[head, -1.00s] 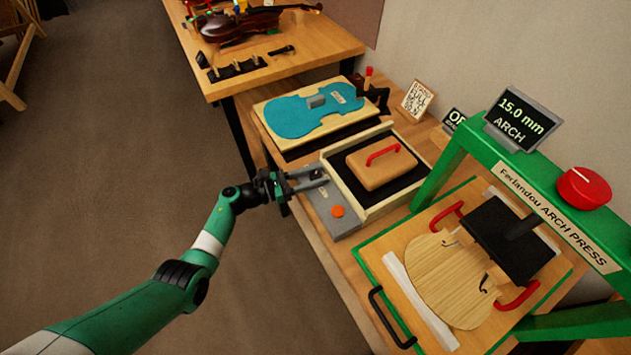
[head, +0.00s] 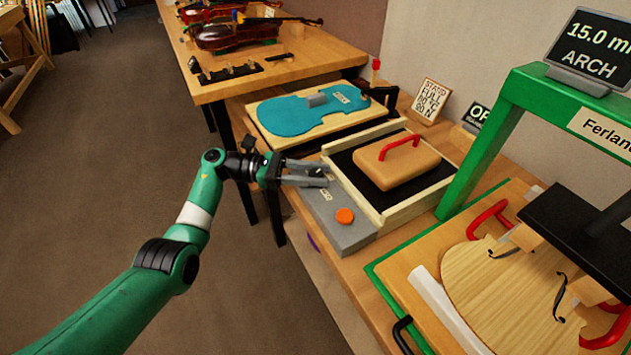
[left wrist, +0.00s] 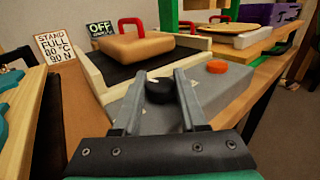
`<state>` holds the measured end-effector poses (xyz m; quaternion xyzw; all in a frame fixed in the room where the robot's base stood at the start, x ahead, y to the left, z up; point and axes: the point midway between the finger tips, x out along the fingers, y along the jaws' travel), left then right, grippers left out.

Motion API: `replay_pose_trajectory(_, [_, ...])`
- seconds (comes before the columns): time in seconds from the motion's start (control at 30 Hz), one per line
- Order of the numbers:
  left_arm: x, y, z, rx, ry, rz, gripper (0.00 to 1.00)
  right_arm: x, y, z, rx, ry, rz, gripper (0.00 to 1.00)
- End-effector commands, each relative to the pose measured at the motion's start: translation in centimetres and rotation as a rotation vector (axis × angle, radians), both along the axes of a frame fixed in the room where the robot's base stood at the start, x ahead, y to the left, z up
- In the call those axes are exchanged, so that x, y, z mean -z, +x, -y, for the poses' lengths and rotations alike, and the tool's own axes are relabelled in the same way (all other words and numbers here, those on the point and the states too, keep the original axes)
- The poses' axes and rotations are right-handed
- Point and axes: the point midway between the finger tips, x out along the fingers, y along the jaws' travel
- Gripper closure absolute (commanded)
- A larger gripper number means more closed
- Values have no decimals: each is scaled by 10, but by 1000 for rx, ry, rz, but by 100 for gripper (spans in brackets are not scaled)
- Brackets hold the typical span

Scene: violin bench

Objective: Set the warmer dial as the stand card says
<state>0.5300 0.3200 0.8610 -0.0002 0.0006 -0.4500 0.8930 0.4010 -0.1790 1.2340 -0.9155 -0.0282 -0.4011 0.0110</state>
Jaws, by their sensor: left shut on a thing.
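The warmer is a wooden-sided tray with a black bed (head: 352,172) and a grey control panel (head: 345,234) along its front. The black dial (left wrist: 159,92) sits on this panel, beside an orange button (head: 345,215). My left gripper (head: 326,174) is at the panel's far end, its fingers on either side of the dial and shut on it. In the head view the fingers mostly hide the dial. The stand card (head: 431,100) leans behind the warmer and shows as "STAND FULL", a °C line and "90 N" in the left wrist view (left wrist: 59,52); the temperature digits are small. A display (left wrist: 100,30) reads OFF.
A tan block with a red handle (head: 398,165) lies on the black bed. A blue violin-shaped plate (head: 310,112) lies behind the warmer. The green arch press (head: 487,150) stands at the right, its screen (head: 592,50) showing 15.0 mm ARCH. Open floor lies left.

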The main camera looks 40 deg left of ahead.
Motion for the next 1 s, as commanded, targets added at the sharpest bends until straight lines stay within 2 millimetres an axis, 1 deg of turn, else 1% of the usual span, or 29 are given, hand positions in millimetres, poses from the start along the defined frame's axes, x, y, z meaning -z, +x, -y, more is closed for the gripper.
replay_pose_trajectory(0.33, [-2,0,1,4,0,4,100,0,0,0,0,0,0,50])
replay_pose_trajectory(0.37, [-2,0,1,4,-1,4,55,0,0,0,0,0,0,50])
replay_pose_trajectory(0.5, [-2,0,1,3,0,3,30,0,0,0,0,0,0,50])
replay_pose_trajectory(0.53, [-2,0,1,3,0,3,28,0,0,0,0,0,0,50])
replay_pose_trajectory(0.83, [-1,-1,-2,2,0,1,28,0,0,0,0,0,0,50])
replay_pose_trajectory(0.97, [-2,-10,-15,-1,0,1,28,-4,0,0,0,0,0,50])
replay_pose_trajectory(1.0, [-3,-15,-21,-2,-1,1,28,-6,0,0,0,0,0,50])
